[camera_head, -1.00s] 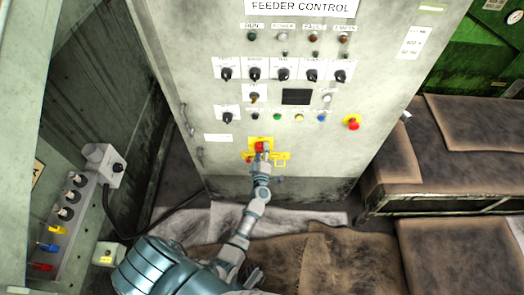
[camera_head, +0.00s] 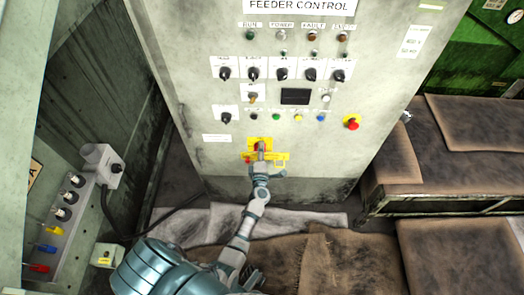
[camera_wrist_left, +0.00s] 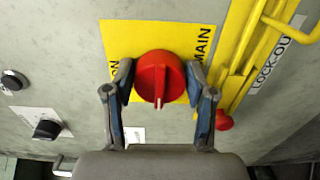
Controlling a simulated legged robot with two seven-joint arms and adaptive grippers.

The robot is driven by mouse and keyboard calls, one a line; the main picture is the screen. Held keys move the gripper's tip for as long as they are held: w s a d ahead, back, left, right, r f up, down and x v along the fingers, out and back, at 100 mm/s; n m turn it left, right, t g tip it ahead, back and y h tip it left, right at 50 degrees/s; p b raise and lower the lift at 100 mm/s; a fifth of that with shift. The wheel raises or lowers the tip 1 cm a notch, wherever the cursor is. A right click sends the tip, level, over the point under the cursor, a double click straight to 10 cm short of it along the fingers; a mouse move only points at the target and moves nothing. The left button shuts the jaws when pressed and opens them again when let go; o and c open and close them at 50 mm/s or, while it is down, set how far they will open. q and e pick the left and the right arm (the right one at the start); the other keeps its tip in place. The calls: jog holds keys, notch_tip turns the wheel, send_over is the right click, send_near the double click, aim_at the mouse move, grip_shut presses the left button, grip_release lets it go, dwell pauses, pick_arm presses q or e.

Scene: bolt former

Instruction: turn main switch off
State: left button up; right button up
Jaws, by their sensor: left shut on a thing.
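The main switch is a red rotary knob (camera_wrist_left: 160,78) on a yellow plate (camera_wrist_left: 120,38) marked MAIN, low on the grey feeder control cabinet. In the left wrist view its raised grip bar runs up and down the picture, with a pale mark at the lower end. My left gripper (camera_wrist_left: 160,92) has one finger on each side of the knob and is shut on it. In the head view the left gripper (camera_head: 262,156) covers most of the knob. My right gripper is not in view.
A yellow lock-out bracket (camera_wrist_left: 262,50) with a small red knob (camera_wrist_left: 224,121) is right beside the switch. Other selector switches (camera_head: 282,74) and a red emergency button (camera_head: 352,122) sit higher on the cabinet (camera_head: 375,80). A switch box (camera_head: 65,215) stands at left.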

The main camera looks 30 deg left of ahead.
pick_arm(q)
jog(key=shift+s+a+f, duration=0.15)
jog(key=shift+s+a, duration=0.05)
jog(key=shift+a, duration=0.05)
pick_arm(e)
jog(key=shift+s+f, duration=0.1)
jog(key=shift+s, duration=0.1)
pick_arm(q)
jog(key=o, duration=1.1)
jog(key=shift+o, duration=0.2)
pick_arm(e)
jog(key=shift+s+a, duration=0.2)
pick_arm(q)
jog(key=v, duration=1.2)
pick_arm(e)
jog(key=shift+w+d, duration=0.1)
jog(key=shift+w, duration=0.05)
pick_arm(q)
jog(key=shift+w+f, duration=0.1)
jog(key=shift+w, duration=0.05)
